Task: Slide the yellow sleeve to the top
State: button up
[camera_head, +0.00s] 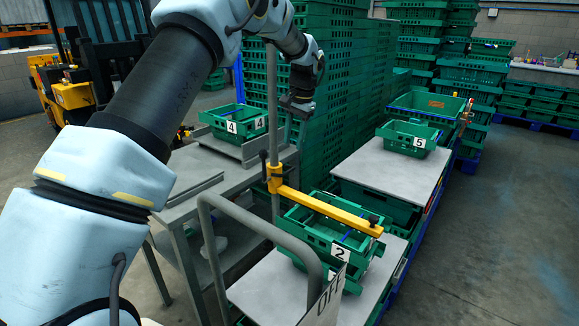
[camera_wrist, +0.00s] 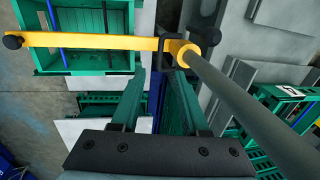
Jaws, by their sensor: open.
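The yellow sleeve (camera_head: 274,178) sits around a grey upright pole (camera_head: 272,110), low on it, above the crate marked 2. A yellow bar (camera_head: 332,208) runs from the sleeve to the right, over that crate. A dark clamp or handle is at the sleeve's side. In the wrist view the sleeve (camera_wrist: 182,52) lies just beyond the fingertips, with the pole (camera_wrist: 245,105) slanting to the lower right. My gripper (camera_head: 297,106) is higher than the sleeve, beside the upper pole. In the wrist view my gripper (camera_wrist: 160,74) is open, nothing visibly held.
Green crates marked 2 (camera_head: 339,252), 4 (camera_head: 231,128) and 5 (camera_head: 419,142) rest on grey tables. A curved grey rail (camera_head: 262,222) stands in front. Tall green crate stacks (camera_head: 345,85) rise behind my gripper. Open floor lies at right.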

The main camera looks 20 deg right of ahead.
aim_at(289, 172)
jog(key=f, duration=0.3)
jog(key=w+f+p, duration=0.1)
jog(key=f, duration=0.2)
jog(key=a+f+p, duration=0.1)
jog(key=f, duration=0.2)
jog(key=shift+w+f, duration=0.25)
jog(key=shift+f, duration=0.1)
jog(key=shift+c, duration=0.4)
grip_shut()
dwell(0.5)
